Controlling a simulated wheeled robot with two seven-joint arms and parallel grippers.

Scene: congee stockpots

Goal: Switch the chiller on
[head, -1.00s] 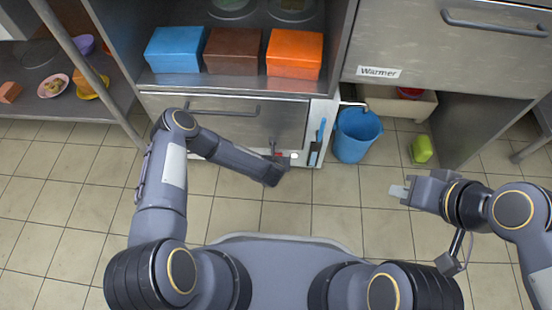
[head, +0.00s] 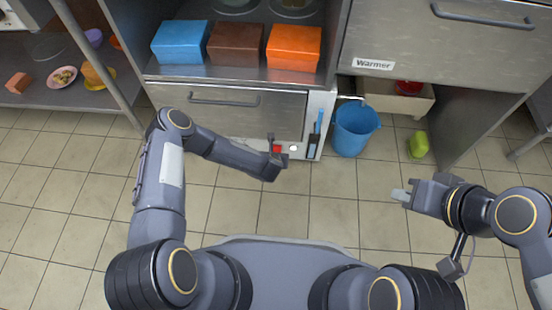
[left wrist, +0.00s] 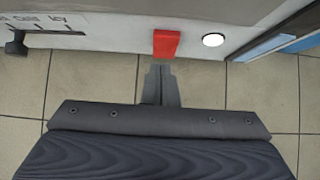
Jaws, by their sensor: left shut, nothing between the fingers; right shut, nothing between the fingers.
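A red switch (head: 278,149) sits on the pale lower front panel of the steel unit under the boxes. Beside it on the right is a round white light or button (head: 293,148). In the left wrist view the red switch (left wrist: 166,43) is straight ahead of my left gripper (left wrist: 160,72), which is shut and empty. Its tips are very close below the switch; I cannot tell whether they touch. The white round part (left wrist: 213,40) is to their right. My right gripper (head: 401,195) is shut and empty over the floor at the right. No chiller label is readable.
A dark knob (left wrist: 16,46) sits on the panel, left of the switch. A blue bucket (head: 354,128) and green object (head: 418,145) stand on the floor at the right. Blue, brown and orange boxes (head: 293,46) sit above the drawer front (head: 235,112). The tiled floor is otherwise clear.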

